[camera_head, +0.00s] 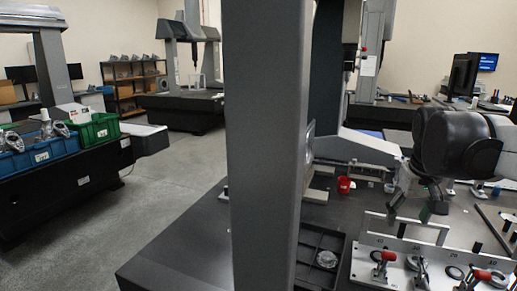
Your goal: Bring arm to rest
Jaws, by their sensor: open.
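My arm (455,143) reaches in from the right edge in the head view, dark and rounded, above the dark machine table (190,240). My gripper (416,207) hangs below it with its fingers spread apart, pointing down. Nothing shows between the fingers. It appears over the table behind a pale fixture plate (418,247); its exact height above the table cannot be told. The rest of my arm is cut off by the picture's right edge.
A wide grey upright (265,150) blocks the middle of the view. A black tray (323,232) with a round metal part (327,259), red-handled clamps (383,257) and a red cup (343,185) are on the table. Blue (40,153) and green bins (100,130) stand left. The floor between is clear.

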